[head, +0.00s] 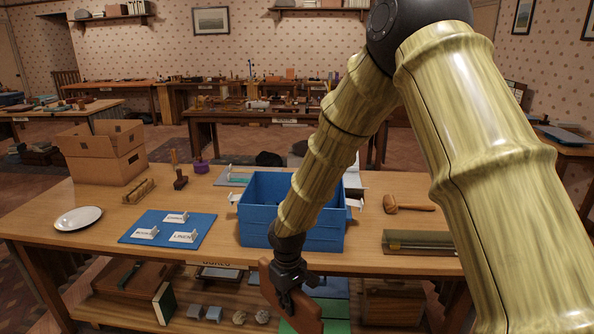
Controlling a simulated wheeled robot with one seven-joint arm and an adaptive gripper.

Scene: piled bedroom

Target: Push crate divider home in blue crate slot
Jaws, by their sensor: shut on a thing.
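The blue crate (258,222) stands open-topped on the wooden table, near its front edge. My arm passes in front of its right part, and its inner slots cannot be made out. My gripper (286,287) is shut on a reddish-brown flat board (306,316), which looks like the divider. The board is tilted and appears in front of the table's front edge, lower in the picture than the crate and apart from it.
A blue board with white labels (207,221) and a white plate (78,218) lie left of the crate. A mallet (409,207) and an olive box (418,242) lie to the right. A cardboard box (103,165) stands at the back left. A cluttered shelf (222,322) is below.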

